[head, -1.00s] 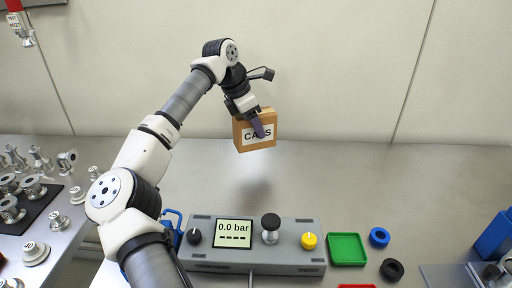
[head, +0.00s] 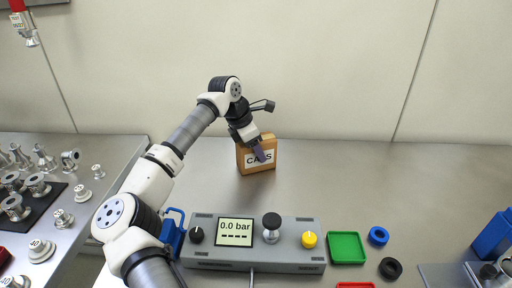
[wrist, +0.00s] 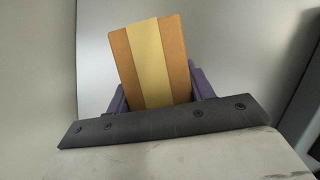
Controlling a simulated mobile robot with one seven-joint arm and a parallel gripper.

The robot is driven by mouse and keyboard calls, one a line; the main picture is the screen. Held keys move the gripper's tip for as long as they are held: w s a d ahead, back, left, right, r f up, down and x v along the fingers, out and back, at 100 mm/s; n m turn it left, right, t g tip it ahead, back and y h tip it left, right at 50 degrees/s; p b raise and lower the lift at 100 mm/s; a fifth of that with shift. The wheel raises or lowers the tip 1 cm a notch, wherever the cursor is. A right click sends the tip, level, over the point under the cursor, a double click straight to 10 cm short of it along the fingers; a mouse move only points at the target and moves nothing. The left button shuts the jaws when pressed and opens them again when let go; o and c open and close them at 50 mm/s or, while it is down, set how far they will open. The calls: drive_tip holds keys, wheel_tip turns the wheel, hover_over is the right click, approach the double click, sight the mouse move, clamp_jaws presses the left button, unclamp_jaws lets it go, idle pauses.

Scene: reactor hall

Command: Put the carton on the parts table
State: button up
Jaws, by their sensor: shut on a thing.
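The carton (head: 258,166) is a small brown box with a white label, partly hidden by a finger, and stands about upright. In the head view it is at the back of the grey metal table (head: 360,185), low over it or touching it; I cannot tell which. My gripper (head: 261,153) is shut on the carton from above. In the wrist view the carton (wrist: 120,50) shows its orange-brown side with a yellow tape strip, between the purple fingers (wrist: 200,85).
A grey control box (head: 255,255) with a screen and knobs stands in front. A green tray (head: 346,247), a blue ring (head: 378,236) and a black ring (head: 391,268) lie to its right. Metal fittings (head: 38,185) fill the left table. The table right of the carton is clear.

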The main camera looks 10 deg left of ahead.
drive_tip(key=o, duration=1.3)
drive_tip(key=shift+c, duration=0.2)
drive_tip(key=b+v, duration=0.1)
drive_tip(key=v, duration=1.1)
drive_tip(key=shift+r+b, duration=0.25)
drive_tip(key=shift+b, duration=0.1)
